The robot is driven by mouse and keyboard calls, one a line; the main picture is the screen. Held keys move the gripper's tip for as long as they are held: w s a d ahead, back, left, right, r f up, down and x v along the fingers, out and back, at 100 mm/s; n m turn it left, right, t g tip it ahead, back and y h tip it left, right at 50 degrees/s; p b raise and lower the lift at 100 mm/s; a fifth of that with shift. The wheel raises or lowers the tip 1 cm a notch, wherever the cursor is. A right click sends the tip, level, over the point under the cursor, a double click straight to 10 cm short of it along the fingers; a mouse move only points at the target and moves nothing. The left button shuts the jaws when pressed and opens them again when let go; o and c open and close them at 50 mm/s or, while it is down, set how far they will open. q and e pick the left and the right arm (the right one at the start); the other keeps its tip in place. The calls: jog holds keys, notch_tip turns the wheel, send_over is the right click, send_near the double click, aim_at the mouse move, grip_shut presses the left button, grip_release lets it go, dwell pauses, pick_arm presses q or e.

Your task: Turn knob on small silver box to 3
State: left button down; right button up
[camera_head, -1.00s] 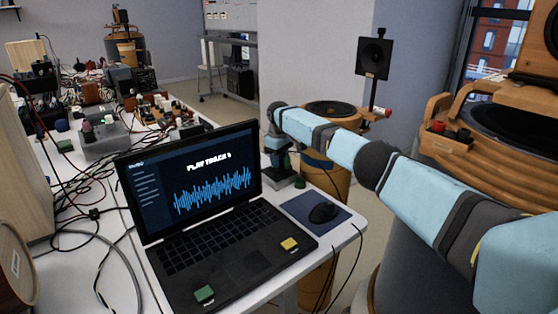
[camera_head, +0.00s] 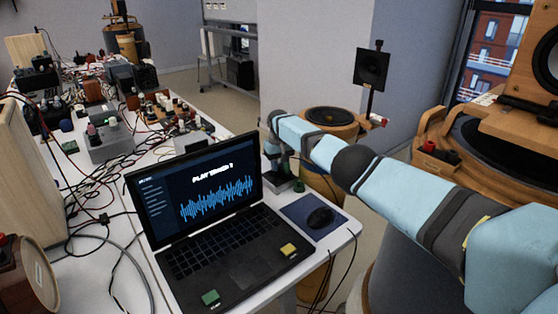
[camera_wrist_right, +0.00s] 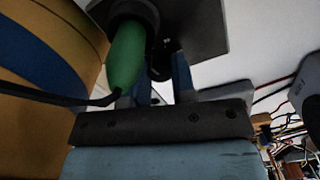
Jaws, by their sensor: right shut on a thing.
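A small silver-grey box (camera_head: 283,189) stands on the white table behind the laptop's right end. Its underside or face shows dark at the top of the right wrist view (camera_wrist_right: 205,25). A green plug (camera_wrist_right: 128,58) with a black cable sticks out of it, also seen small in the head view (camera_head: 299,186). My right gripper (camera_head: 276,158) reaches down to the box from above. In the wrist view its two blue fingers (camera_wrist_right: 162,66) are shut on a dark knob (camera_wrist_right: 160,70), mostly hidden between them. The knob's number marks are not visible. My left gripper is not in view.
A laptop (camera_head: 230,255) with a waveform on its screen stands in front. A mouse (camera_head: 320,217) lies on a blue pad (camera_head: 299,224) near the table's right edge. Cables and several devices crowd the table at left. A black speaker (camera_head: 371,68) stands behind my right arm.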

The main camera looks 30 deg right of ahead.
aim_at(279, 165)
jog(key=shift+m, duration=0.6)
jog(key=o, duration=0.9)
notch_tip(279, 165, up, 14)
jog(key=p, duration=0.4)
jog(key=shift+p, duration=0.3)
